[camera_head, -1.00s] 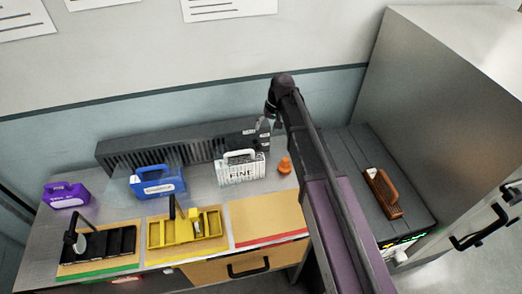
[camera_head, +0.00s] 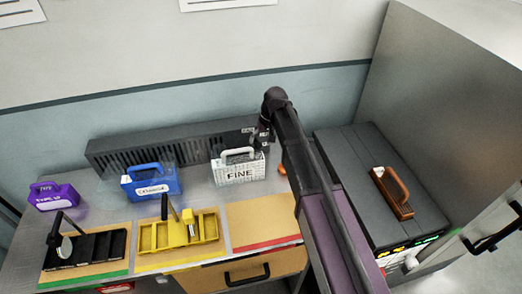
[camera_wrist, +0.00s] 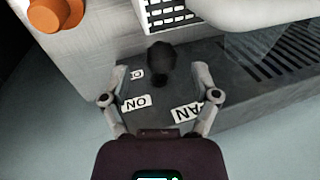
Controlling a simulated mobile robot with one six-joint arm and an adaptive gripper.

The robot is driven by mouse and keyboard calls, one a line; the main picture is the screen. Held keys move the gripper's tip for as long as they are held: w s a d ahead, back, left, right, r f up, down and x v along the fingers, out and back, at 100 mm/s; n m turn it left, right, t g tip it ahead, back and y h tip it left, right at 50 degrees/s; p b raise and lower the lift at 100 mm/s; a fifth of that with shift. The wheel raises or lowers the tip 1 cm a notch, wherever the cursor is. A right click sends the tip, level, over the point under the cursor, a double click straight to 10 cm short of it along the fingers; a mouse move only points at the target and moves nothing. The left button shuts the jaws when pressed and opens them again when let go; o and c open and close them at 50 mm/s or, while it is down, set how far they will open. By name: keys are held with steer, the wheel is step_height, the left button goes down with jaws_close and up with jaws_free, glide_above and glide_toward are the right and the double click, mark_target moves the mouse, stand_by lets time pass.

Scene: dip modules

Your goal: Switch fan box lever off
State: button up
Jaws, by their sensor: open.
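The fan box (camera_head: 150,152) is a long dark grey slatted case along the back of the bench. My gripper (camera_wrist: 160,75) is open, one finger on each side of the knob, with no clear contact. In the head view my gripper (camera_head: 263,136) is at the box's right end and hides the lever.
A white "FINE" carrier (camera_head: 238,170) stands just in front of the box's right end. A blue carrier (camera_head: 152,183) and a purple one (camera_head: 55,197) stand further left. An orange piece (camera_wrist: 57,12) lies near my gripper. Yellow (camera_head: 180,233) and black trays are at the front.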

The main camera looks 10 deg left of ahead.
steer(key=shift+b+x, duration=1.05)
steer(key=shift+x, duration=0.35)
jaws_close()
